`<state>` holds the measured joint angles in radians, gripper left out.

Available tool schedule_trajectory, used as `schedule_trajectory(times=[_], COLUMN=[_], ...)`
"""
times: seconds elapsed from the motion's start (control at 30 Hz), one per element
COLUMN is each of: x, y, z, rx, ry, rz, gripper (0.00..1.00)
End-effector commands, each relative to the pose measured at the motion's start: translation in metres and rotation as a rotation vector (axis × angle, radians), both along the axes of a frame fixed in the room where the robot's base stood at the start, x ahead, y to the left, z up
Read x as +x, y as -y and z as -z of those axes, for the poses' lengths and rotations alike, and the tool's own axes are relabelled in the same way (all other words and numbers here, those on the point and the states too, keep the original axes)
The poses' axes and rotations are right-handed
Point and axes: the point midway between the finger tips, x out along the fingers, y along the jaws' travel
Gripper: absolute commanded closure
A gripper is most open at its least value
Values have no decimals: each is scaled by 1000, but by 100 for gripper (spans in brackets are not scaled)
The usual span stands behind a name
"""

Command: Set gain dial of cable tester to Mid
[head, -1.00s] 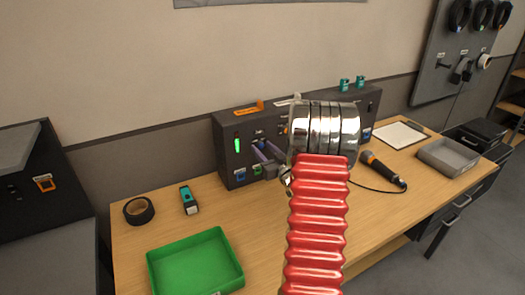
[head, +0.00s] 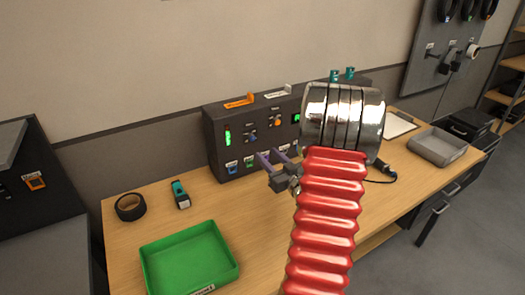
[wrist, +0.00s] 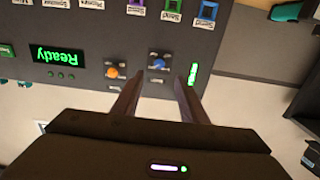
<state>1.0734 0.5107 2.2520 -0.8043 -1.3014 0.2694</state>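The cable tester (head: 216,160) is a dark box panel at the back of the desk. It carries a blue dial (head: 251,137) and an orange dial (head: 276,123); in the upside-down wrist view the blue dial (wrist: 158,63) and orange dial (wrist: 112,72) show small labels too blurred to read. I cannot tell which is the gain dial or its setting. My gripper (head: 271,154) is open and empty in front of the panel, apart from the dials. In the wrist view its fingertips (wrist: 158,84) straddle the line toward the blue dial.
A lit green bar (wrist: 193,73) and a "Ready" display (wrist: 57,55) flank the dials. Coloured sockets (wrist: 171,13) line the panel's lower part. A green tray (head: 190,258), black tape roll (head: 130,207) and teal tool (head: 181,195) lie left on the desk. A grey tray (head: 437,147) is right.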

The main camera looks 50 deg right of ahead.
Motion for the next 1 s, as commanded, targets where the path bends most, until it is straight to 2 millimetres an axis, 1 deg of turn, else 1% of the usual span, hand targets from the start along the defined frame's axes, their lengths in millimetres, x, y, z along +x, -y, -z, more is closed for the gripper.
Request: schedule_trajectory(times=[0.03, 0.1, 0.2, 0.3, 0.93, 1.0], x=[-8, -17, -25, -29, -29, -29], y=[-2, -5, -8, -10, -10, -9], z=[0, 1, 0, 1, 1, 4], rx=[2, 1, 1, 1, -2, -2], ry=[-2, -1, -1, -1, -2, -15], rz=[2, 2, 0, -1, -1, 2], gripper=[61, 61, 61, 61, 61, 61])
